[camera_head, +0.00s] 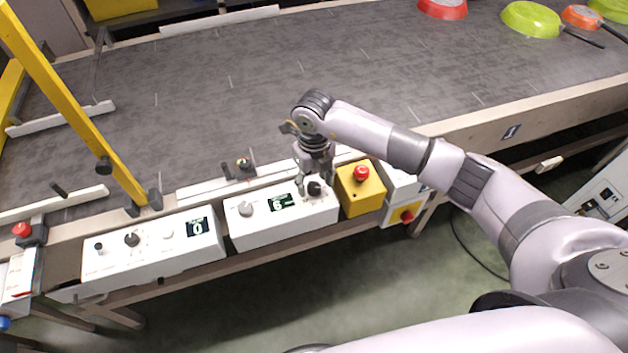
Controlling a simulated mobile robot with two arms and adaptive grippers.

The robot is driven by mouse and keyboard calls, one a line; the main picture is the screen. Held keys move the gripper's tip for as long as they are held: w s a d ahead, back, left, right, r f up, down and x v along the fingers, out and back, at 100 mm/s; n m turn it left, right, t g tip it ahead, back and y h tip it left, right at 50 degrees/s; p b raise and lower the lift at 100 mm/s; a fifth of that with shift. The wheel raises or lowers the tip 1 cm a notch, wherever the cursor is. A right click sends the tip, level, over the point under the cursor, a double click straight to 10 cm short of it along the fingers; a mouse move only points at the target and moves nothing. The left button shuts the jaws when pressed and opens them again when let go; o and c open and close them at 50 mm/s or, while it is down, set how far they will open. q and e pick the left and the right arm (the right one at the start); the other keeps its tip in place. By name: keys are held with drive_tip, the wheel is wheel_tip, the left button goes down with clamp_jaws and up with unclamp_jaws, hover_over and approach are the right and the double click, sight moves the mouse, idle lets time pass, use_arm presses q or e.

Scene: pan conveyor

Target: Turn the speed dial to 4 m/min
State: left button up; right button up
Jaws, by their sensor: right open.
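A white control box (275,230) on the near edge of the conveyor has a small display (281,202) that seems to read 6. It carries a black dial (315,189) at its right end and a light grey knob (245,209) at its left end. My right gripper (316,183) points down at the black dial, with its open fingers on either side of it. I cannot tell whether they touch the dial. The dial's markings are too small to read. My left gripper is not in view.
A second white box (150,255) with a display reading 0 stands to the left. A yellow box with a red emergency button (361,173) is close on the right. A yellow frame (75,100) rises at left. Pans, including a green one (531,18), lie on the far belt (400,60).

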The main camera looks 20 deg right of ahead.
drive_tip(key=shift+f, duration=0.55)
drive_tip(key=c, duration=1.2)
drive_tip(key=shift+o, duration=0.2)
drive_tip(key=n+b, duration=0.4)
drive_tip(key=shift+f, duration=0.1)
drive_tip(key=shift+n+b, duration=1.65)
drive_tip(key=shift+n, duration=0.25)
drive_tip(key=shift+r, duration=0.2)
